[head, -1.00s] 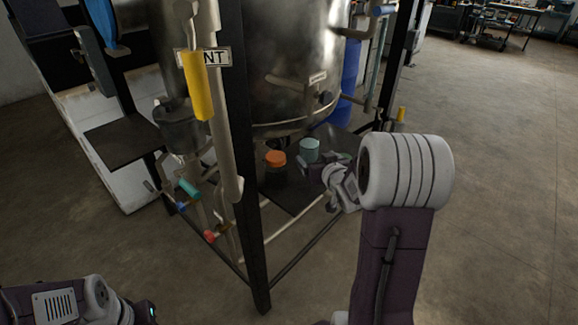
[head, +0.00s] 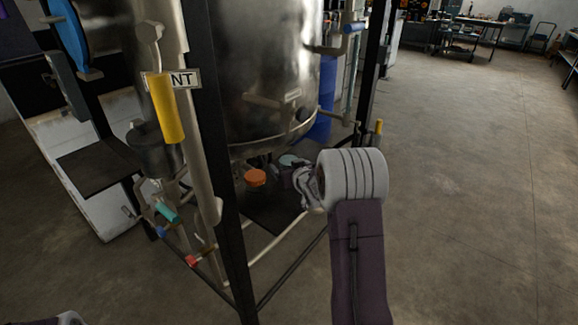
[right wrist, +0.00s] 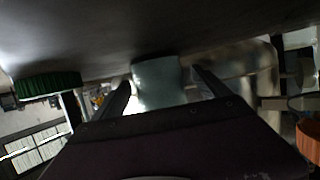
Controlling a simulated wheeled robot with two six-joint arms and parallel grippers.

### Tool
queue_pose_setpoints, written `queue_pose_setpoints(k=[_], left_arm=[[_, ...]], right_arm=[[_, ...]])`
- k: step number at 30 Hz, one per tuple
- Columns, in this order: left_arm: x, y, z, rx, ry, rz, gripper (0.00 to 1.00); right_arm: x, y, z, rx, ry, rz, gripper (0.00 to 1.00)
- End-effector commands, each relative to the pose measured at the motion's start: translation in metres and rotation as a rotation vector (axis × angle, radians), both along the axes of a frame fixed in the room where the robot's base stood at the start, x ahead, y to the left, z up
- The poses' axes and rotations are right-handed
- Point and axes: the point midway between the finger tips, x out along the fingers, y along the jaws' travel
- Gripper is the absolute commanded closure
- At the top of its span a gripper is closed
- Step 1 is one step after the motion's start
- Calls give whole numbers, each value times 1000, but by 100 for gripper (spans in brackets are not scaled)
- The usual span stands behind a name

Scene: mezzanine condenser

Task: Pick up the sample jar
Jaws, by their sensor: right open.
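A pale blue-green jar (head: 288,160) stands on the dark shelf (head: 268,212) under the steel tank. It is partly hidden behind my right wrist in the head view. A jar with an orange lid (head: 255,177) stands to its left. I cannot tell from a label which is the sample jar. In the right wrist view the pale jar (right wrist: 157,80) shows between and beyond the fingertips of my right gripper (right wrist: 163,88), which is open; contact cannot be made out. The orange lid (right wrist: 309,140) is at the right edge there. My left gripper is out of view.
A green ribbed lid (right wrist: 45,86) is at the left of the right wrist view. The steel tank (head: 265,75) hangs close above the shelf. A black frame post (head: 222,190) and pipes with a yellow handle (head: 166,107) stand left of the shelf. Open floor lies right.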

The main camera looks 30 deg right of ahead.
Motion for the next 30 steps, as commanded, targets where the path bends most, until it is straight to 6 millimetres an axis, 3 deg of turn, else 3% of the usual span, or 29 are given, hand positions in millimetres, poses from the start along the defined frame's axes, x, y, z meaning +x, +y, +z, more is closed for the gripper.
queue_pose_setpoints(k=[1,9,17,26,30], left_arm=[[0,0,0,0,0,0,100],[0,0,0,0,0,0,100],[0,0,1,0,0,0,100],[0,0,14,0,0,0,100],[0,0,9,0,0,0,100]], right_arm=[[0,0,0,0,0,0,20],[0,0,1,0,-1,0,94],[0,0,3,0,-2,0,94],[0,0,41,-1,-5,-1,94],[-28,5,36,0,0,-2,94]])
